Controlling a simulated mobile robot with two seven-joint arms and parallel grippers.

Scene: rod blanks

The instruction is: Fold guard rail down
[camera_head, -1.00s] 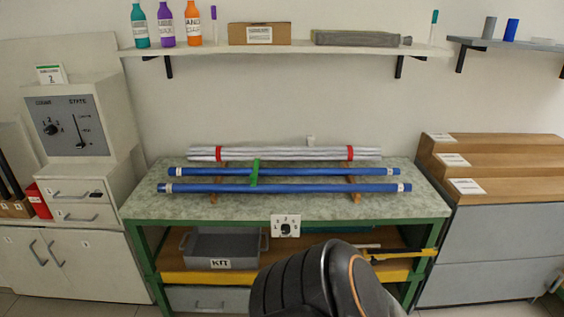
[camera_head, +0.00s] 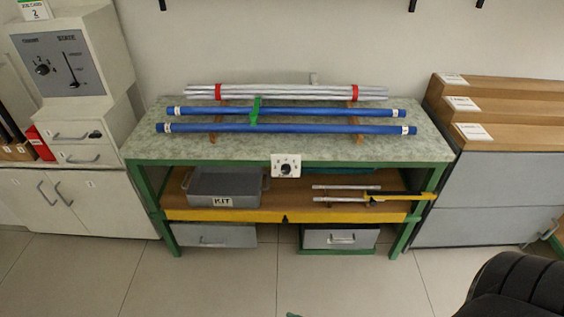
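A yellow rail (camera_head: 240,215) runs along the front edge of the bench's lower shelf, with a small black mark near its middle. It looks like the guard rail, but I cannot tell its hinge or whether it is up or folded. A shorter yellow bar with a black part (camera_head: 402,197) sticks out at the shelf's right end, by the green leg. Neither of my grippers is in view. Only a black ribbed part of my own arm shows at the bottom right, well apart from the bench.
The bench top (camera_head: 240,150) carries blue rods (camera_head: 290,128) and a bundle of silver rods (camera_head: 290,92). A grey KIT bin (camera_head: 225,187) and two thin rods (camera_head: 345,193) are on the lower shelf. Grey drawers (camera_head: 340,237) sit below. The floor in front is clear.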

